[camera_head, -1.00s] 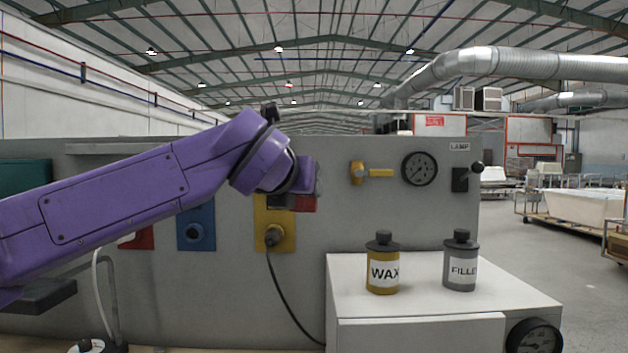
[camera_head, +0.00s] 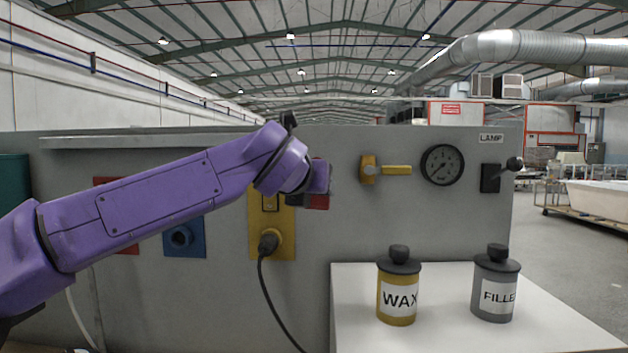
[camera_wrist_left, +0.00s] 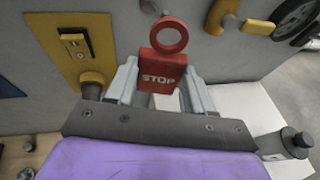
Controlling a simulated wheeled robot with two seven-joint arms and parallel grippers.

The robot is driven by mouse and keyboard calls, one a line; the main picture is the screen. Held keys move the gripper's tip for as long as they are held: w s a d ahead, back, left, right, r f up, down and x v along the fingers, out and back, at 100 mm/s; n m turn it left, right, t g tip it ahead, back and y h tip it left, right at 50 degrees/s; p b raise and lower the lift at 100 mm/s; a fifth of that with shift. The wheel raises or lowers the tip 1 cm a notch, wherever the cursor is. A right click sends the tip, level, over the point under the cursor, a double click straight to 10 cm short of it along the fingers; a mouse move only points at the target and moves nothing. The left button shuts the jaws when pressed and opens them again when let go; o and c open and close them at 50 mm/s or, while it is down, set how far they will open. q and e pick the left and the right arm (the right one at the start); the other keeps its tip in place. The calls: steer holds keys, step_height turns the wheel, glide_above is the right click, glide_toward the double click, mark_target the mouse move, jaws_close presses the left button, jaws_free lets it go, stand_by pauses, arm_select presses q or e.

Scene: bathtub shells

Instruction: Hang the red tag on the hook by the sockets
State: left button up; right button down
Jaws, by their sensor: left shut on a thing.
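My left gripper (camera_wrist_left: 160,88) is shut on the red tag (camera_wrist_left: 158,72), a block marked STOP with a red ring above it. The ring stands clear above the fingers. In the head view the tag (camera_head: 319,200) is a small red patch, partly covered by my gripper, in front of the grey panel just right of the yellow socket (camera_head: 286,222). A black plug sits in that socket. The blue socket (camera_head: 184,245) is further left, and the red socket (camera_head: 130,249) is mostly behind my arm. My right gripper is out of view.
A yellow valve (camera_head: 368,170) and a round gauge (camera_head: 442,165) are on the panel right of the tag. A WAX can (camera_head: 397,290) and a FILLER can (camera_head: 495,285) stand on a white cabinet (camera_head: 440,335) below. A black cable (camera_head: 278,310) hangs from the plug.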

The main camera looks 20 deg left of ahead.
arm_select(q)
steer(key=w+a+f+p, duration=0.1)
steer(key=w+p, duration=0.2)
steer(key=w, duration=0.3)
steer(key=shift+w+a+f, duration=0.2)
steer(key=shift+w+a, duration=0.2)
stand_by(0.3)
stand_by(0.4)
steer(key=o, duration=1.1)
